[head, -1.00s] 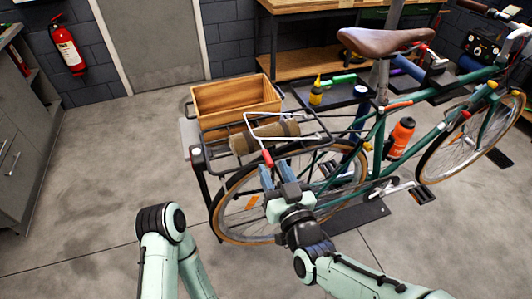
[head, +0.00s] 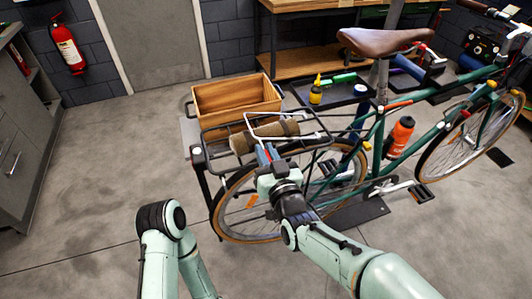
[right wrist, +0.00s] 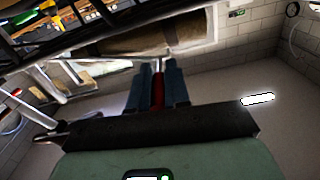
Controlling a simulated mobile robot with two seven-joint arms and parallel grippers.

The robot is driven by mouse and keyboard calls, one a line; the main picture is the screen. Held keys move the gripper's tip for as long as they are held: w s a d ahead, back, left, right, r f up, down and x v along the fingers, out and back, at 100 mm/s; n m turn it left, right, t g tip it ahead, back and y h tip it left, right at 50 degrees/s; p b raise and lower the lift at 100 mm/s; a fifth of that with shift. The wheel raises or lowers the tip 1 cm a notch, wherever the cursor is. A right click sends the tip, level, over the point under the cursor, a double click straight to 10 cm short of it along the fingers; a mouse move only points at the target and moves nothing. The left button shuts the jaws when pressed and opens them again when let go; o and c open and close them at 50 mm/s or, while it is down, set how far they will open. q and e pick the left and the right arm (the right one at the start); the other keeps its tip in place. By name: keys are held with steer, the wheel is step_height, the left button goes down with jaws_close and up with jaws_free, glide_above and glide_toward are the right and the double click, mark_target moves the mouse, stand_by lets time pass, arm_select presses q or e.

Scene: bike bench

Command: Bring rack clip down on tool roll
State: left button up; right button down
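The rack clip (head: 287,138) is a pale wire loop on the rear rack of the green bike, with a red grip (right wrist: 158,90) at its near end. The tan tool roll (head: 243,142) lies across the rack, its right part behind the clip wire. It also shows in the right wrist view (right wrist: 150,40), beyond the fingertips. My right gripper (head: 268,154) is at the near side of the rack. Its blue fingers (right wrist: 157,68) are closed around the red grip. Whether the wire touches the roll I cannot tell. My left gripper is out of view; only its arm shows.
A wooden crate (head: 236,98) stands just behind the rack. A dark tray (head: 335,92) with a yellow bottle (head: 316,92) is to its right. The bike's rear wheel (head: 226,222) is below my right gripper. The floor to the left is open.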

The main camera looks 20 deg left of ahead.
steer(key=shift+w+d+r+m+b, duration=0.15)
steer(key=shift+d+r+m+b, duration=0.1)
steer(key=shift+r+m, duration=0.35)
steer(key=shift+w+d+r+m+b, duration=0.15)
steer(key=shift+w+d+r+m, duration=0.1)
steer(key=shift+r, duration=0.5)
steer(key=shift+w+d+r+m+b, duration=0.1)
steer(key=shift+d+r+m+b, duration=0.1)
steer(key=shift+r+m, duration=0.4)
steer(key=c, duration=1.1)
jaws_free()
steer(key=shift+r, duration=0.1)
steer(key=v, duration=1.3)
steer(key=shift+s+d+b, duration=0.2)
steer(key=shift+b, duration=0.1)
